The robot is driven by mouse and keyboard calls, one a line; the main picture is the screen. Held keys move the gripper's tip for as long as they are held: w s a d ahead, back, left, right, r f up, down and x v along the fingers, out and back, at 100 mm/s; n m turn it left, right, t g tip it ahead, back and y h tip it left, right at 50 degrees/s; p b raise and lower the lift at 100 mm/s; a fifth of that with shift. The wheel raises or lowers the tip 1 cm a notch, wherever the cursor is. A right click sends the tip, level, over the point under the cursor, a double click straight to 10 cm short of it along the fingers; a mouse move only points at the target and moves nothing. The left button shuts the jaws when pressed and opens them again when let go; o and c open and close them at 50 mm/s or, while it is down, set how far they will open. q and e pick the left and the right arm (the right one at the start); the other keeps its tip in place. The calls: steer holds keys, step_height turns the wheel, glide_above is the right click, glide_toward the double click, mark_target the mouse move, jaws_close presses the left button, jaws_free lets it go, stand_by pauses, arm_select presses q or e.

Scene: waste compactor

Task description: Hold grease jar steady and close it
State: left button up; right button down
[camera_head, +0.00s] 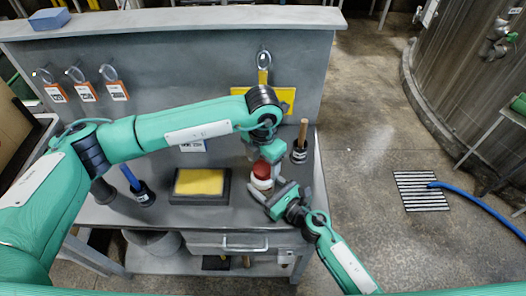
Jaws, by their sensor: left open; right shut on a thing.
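The grease jar (262,184) is small and white and stands upright on the grey workbench (225,218). A red lid (262,169) sits on top of it; whether it is fully seated is too small to tell. My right gripper (268,192) comes from the lower right and is shut on the jar's body. My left gripper (260,155) reaches over from the left and is open just above and behind the lid. Its fingertips are partly hidden, and I cannot tell if they touch the lid.
A black tray with a yellow pad (199,182) lies left of the jar. A wooden-handled tool in a black holder (300,151) stands right of it, and a blue-handled one (138,188) at the left. Tags hang on the back panel (165,75).

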arm_select(q)
steer(key=shift+f, duration=0.6)
steer(key=c, duration=1)
steer(key=o, duration=1.2)
steer(key=shift+c, duration=0.2)
steer(key=shift+r, duration=0.1)
step_height(320, 180, up, 12)
